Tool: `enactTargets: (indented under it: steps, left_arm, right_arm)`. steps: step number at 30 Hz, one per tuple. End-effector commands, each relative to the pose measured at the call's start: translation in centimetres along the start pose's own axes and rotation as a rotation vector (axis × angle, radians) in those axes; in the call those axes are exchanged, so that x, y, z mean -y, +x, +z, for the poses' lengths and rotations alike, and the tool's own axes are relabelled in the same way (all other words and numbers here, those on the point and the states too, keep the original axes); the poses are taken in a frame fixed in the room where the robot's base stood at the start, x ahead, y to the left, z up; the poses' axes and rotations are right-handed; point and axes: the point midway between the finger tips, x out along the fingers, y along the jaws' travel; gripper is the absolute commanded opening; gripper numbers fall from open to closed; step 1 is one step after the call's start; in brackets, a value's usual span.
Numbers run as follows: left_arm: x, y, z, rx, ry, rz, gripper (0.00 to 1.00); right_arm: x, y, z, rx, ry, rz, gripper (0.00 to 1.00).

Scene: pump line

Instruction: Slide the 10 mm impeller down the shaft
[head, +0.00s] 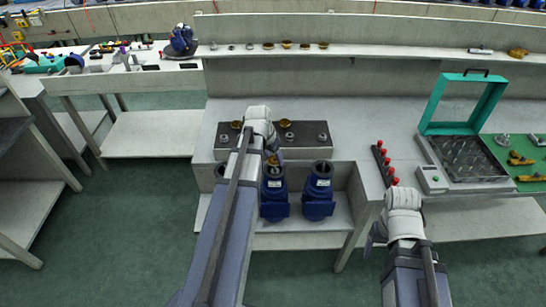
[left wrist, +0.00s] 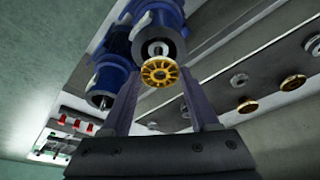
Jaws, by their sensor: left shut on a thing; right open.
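A gold spoked impeller (left wrist: 159,72) is held between the two fingers of my left gripper (left wrist: 158,82) in the left wrist view. The impeller also shows in the head view (head: 272,160), at the top of a blue pump housing (head: 274,192). In the left wrist view the open mouth of that pump and its pale shaft end (left wrist: 158,48) show just behind the impeller. I cannot tell whether the impeller is around the shaft or only in front of it. My right gripper (head: 374,238) is open and empty, low at the right, away from the pumps.
A second blue pump (head: 319,190) stands to the right; another is mostly hidden behind my left arm. A dark block (head: 318,131) behind carries gold and silver parts. Red-knobbed pegs (head: 384,162) and a green-framed lidded device (head: 464,150) stand at right.

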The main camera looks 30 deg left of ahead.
Motion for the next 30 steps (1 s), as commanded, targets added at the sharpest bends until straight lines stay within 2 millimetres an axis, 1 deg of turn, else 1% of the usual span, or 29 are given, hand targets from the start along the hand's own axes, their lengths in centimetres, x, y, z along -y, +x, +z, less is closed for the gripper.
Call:
enactTargets:
  steps: [8,20,30]
  left_arm:
    - [0.0,0.0,0.0,0.0,0.0,0.0,0.0]
    - [0.0,0.9,0.3,0.0,0.0,0.0,0.0]
    - [0.0,0.9,0.3,0.0,0.0,0.0,0.0]
  right_arm:
    - [0.0,0.0,0.0,0.0,0.0,0.0,0.76]
    - [0.1,1.0,-0.1,0.0,0.0,0.0,0.76]
    - [0.1,0.9,-0.1,0.0,0.0,0.0,0.76]
